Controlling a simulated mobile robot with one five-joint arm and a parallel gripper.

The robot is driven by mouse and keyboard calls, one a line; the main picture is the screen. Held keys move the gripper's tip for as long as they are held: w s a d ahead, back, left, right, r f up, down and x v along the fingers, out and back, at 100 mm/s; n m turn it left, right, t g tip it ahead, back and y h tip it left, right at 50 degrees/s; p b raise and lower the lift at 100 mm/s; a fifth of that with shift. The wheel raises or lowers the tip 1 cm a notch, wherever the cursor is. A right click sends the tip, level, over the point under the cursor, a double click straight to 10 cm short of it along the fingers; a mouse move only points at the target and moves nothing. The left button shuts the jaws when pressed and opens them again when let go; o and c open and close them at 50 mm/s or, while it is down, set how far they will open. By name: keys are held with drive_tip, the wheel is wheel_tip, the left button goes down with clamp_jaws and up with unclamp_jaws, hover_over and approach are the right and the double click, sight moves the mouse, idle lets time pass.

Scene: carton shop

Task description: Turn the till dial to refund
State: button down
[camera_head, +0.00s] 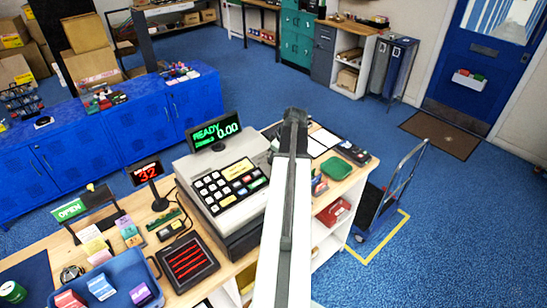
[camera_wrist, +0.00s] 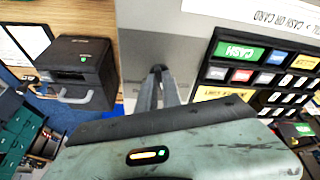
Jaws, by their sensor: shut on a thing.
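The till (camera_head: 227,187) is a grey register on the counter, with a dark keypad and a green READY 0.00 display (camera_head: 215,133). In the wrist view its grey body (camera_wrist: 190,25) and key panel (camera_wrist: 262,58) fill the upper right. My gripper (camera_wrist: 158,72) is at the till's grey side, its fingers closed together on the small till dial. The dial is almost wholly hidden by the fingertips, so its setting cannot be read. In the head view my pale arm hides the gripper and the till's right side.
A black device with a grey handle (camera_wrist: 78,68) stands close beside the gripper in the wrist view. A red number display (camera_head: 147,173), a black tray (camera_head: 187,262) and a blue basket (camera_head: 122,275) are left of the till. A hand truck (camera_head: 385,200) stands on the floor at right.

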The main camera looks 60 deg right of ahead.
drive_tip(key=shift+a+m+h, duration=0.2)
drive_tip(key=shift+m+h, duration=0.1)
drive_tip(key=shift+m, duration=1.5)
drive_tip(key=shift+w+m+g+h, duration=0.1)
drive_tip(key=shift+m+g+h, duration=0.2)
drive_tip(key=shift+m, duration=1.8)
drive_tip(key=c, duration=1.5)
unclamp_jaws()
drive_tip(key=shift+d+f, duration=0.15)
